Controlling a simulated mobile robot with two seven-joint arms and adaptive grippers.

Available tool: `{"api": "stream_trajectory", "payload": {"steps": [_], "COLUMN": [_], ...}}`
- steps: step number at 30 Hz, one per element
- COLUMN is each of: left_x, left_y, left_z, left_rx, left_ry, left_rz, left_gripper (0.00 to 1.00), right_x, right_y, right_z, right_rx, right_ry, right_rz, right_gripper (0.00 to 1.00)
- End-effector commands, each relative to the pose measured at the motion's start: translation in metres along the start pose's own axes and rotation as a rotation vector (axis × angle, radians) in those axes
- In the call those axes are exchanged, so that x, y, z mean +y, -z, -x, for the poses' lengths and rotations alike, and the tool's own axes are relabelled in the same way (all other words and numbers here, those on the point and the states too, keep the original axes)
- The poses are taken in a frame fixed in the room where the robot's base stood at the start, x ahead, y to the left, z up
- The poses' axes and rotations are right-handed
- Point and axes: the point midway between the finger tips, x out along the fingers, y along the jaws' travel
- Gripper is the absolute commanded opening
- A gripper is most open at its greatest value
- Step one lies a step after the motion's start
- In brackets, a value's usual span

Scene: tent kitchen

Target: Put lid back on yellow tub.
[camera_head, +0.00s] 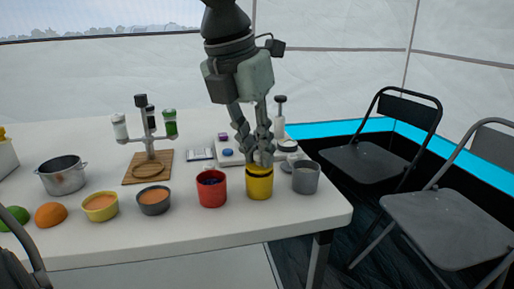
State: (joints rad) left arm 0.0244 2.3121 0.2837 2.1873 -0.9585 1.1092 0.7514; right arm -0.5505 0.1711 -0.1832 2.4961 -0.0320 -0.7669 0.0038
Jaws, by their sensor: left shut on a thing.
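The yellow tub (259,187) stands upright near the front right of the white table, between a red tub (212,192) and a grey tub (306,178). My left gripper (261,158) reaches down from above, directly over the yellow tub. Its fingers are shut on the lid, which is small and mostly hidden by them. A dark band shows between the yellow top part and the tub's body. I cannot tell whether the lid rests on the rim or is slightly above it. My right gripper is not in view.
A small yellow bowl (100,208), a dark bowl (154,201), an orange (50,215) and a metal pot (62,177) stand to the left. A spice stand on a wooden board (135,169) is behind. Folding chairs (452,229) stand right of the table.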

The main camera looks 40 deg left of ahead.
Motion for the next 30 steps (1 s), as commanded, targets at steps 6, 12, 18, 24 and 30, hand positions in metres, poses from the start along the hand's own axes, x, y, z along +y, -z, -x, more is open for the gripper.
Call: {"api": "stream_trajectory", "payload": {"steps": [6, 12, 18, 24, 30], "left_x": [0.0000, 0.0001, 0.0002, 0.0000, 0.0000], "left_y": [-0.0002, 0.0000, -0.0001, -0.0003, -0.0001], "left_z": [0.0002, -0.0006, -0.0010, -0.0002, -0.0003], "left_rx": [-0.001, -0.001, -0.002, -0.001, -0.001], "left_ry": [0.000, 0.000, -0.001, 0.000, 0.000], "left_rz": [0.000, 0.000, 0.000, 0.000, 0.000], "left_gripper": [0.00, 0.00, 0.00, 0.00, 0.00], "right_x": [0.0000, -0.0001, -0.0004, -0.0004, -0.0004], "right_y": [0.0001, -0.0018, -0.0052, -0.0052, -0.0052], "right_z": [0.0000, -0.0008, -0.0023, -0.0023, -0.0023], "right_rx": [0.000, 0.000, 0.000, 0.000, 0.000], "right_ry": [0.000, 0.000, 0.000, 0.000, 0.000], "right_rz": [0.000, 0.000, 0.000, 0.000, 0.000], "right_gripper": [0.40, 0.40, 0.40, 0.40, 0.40]}}
